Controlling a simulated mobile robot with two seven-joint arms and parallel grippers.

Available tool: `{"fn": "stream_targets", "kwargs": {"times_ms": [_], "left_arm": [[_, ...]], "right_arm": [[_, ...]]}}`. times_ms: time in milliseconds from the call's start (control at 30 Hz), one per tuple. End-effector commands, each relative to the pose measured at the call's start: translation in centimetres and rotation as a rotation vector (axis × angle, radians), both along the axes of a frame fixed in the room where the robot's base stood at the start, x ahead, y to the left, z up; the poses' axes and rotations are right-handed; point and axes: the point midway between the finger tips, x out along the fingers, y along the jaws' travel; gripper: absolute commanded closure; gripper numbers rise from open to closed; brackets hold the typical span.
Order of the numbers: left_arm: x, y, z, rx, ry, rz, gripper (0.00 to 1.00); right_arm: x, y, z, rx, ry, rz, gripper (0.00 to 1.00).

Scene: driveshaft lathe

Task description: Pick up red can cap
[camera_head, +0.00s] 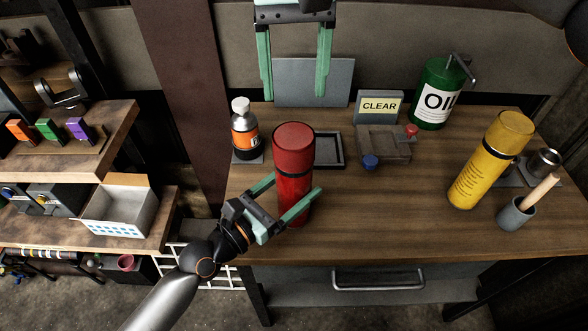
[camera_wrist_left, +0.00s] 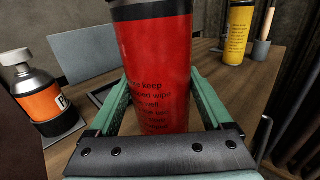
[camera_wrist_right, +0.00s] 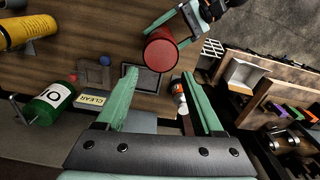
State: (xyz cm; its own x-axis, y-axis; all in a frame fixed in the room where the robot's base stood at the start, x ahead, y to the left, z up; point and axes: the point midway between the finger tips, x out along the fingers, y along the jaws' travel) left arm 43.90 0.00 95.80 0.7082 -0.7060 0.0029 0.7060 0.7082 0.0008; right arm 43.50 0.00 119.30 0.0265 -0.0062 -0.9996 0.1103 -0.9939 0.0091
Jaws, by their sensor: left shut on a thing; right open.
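The red can (camera_head: 292,195) stands upright near the front left of the workbench. Its red cap (camera_head: 294,137) sits on top, above a dark band. My left gripper (camera_head: 295,187) is shut on the can's lower body, one finger on each side; the left wrist view shows the can's printed wall (camera_wrist_left: 160,85) between the fingers. My right gripper (camera_head: 293,92) is open and empty, above the back of the bench and behind the can. In the right wrist view the cap's round top (camera_wrist_right: 161,48) shows beyond the open fingers, apart from them.
A CLEAR sign (camera_head: 379,106), green OIL bottle (camera_head: 437,95), yellow can (camera_head: 490,160) and grey cup (camera_head: 516,213) are to the right. The bench's front middle is clear.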

Motion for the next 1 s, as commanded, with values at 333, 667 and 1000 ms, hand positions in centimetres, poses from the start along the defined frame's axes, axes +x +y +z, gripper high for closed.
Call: {"fn": "stream_targets", "kwargs": {"times_ms": [333, 667, 1000], "left_arm": [[-0.1, 0.0, -0.7, 0.01, 0.011, -0.003, 1.0], [-0.2, 0.0, -0.8, 0.011, 0.013, -0.004, 1.0], [-0.2, 0.0, -0.8, 0.011, 0.014, -0.004, 1.0]], "right_arm": [[-0.6, -0.3, -1.3, 0.012, -0.093, -0.111, 0.0], [0.0, -0.2, -6.0, 0.013, -0.095, -0.11, 0.0], [0.1, 0.1, -10.0, 0.013, -0.093, -0.111, 0.0]]}}
